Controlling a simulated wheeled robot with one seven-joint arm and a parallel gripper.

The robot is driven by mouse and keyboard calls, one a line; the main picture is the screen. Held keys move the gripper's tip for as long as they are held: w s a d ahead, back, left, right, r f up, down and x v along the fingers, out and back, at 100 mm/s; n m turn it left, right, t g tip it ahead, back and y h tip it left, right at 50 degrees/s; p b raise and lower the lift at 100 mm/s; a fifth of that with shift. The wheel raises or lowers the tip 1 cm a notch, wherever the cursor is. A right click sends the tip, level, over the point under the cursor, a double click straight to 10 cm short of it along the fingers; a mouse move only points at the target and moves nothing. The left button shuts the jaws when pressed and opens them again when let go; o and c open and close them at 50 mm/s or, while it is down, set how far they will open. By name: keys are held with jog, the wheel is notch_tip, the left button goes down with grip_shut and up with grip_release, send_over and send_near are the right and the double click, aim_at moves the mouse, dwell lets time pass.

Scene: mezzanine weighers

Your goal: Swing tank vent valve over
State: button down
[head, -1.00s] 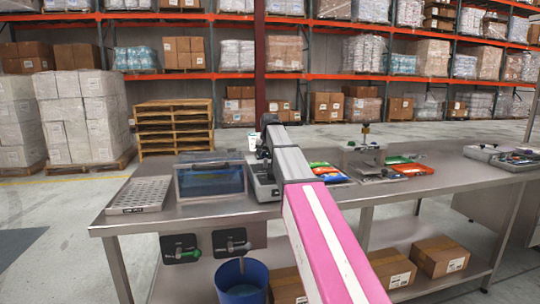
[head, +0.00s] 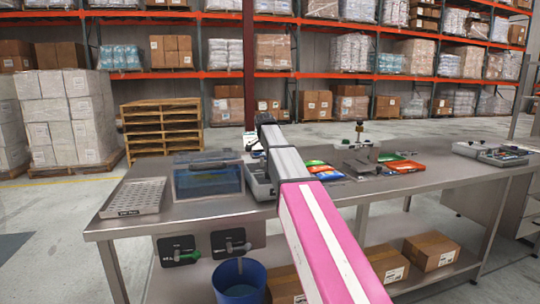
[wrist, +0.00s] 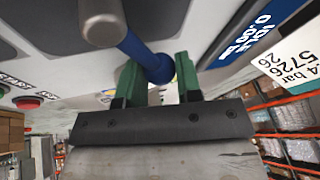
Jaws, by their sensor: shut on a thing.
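In the wrist view, my gripper (wrist: 157,72) has its two green fingers closed on either side of a blue lever (wrist: 136,47). The lever is a blue rod with a thick round end between the fingers. Its other end runs up to a pale round part (wrist: 101,22). A grey panel lies behind it, with a blue label (wrist: 262,28) and a white label reading "5726" (wrist: 294,57). In the head view my arm hides the gripper and the lever. I cannot tell from the pictures whether this lever is the tank vent valve.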

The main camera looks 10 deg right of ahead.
jog(key=s+m, duration=0.1)
jog(key=s+d+m+g+h, duration=0.1)
jog(key=m, duration=0.1)
jog(key=shift+s+d+m+g, duration=0.1)
jog(key=shift+s+m+g, duration=0.2)
jog(key=shift+m, duration=0.4)
jog(key=shift+s+m+g, duration=0.2)
jog(key=shift+s+m, duration=0.1)
jog(key=shift+m, duration=0.4)
jog(key=shift+s, duration=0.1)
jog(key=c, duration=0.8)
grip_release()
jog(key=v, duration=1)
jog(key=shift+a+r, duration=0.3)
jog(key=shift+a, duration=0.05)
